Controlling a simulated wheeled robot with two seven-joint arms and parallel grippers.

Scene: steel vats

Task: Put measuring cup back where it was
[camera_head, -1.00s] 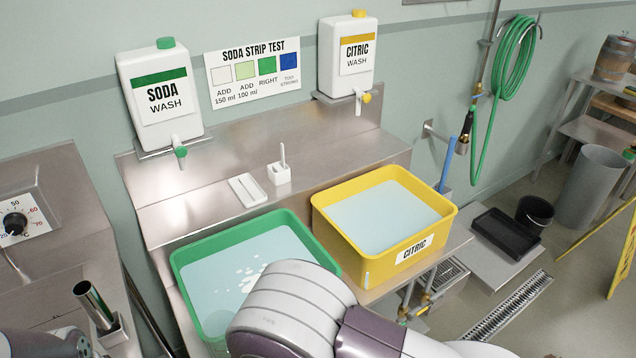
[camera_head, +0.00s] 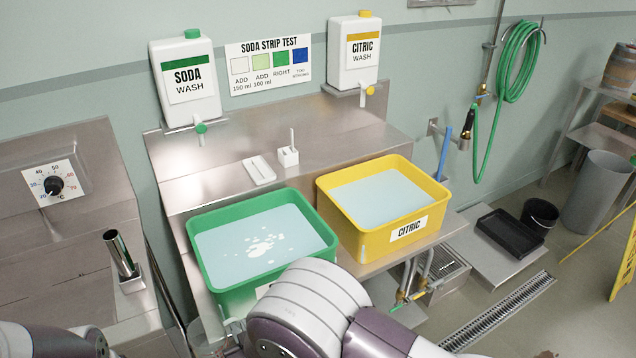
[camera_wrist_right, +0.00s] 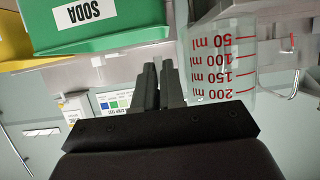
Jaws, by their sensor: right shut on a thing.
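The clear measuring cup (camera_wrist_right: 218,62) with red millilitre marks shows in the right wrist view, just right of my right gripper's fingers (camera_wrist_right: 158,80). Its marks read upside down in that view. The fingers are close together on the cup's side; the exact grip is hard to make out. In the head view a clear part of the cup (camera_head: 205,334) shows at the front left of the green soda tub (camera_head: 215,285). My right arm hides most of the right gripper there. My left gripper is out of view; only part of its arm shows at the lower left.
The yellow citric tub (camera_head: 345,232) stands right of the green one on the steel bench (camera_head: 180,175). A white tray (camera_head: 259,170) and a small white holder (camera_head: 288,157) are behind them. A steel tube (camera_head: 118,250) stands in a holder on the left counter (camera_head: 75,240).

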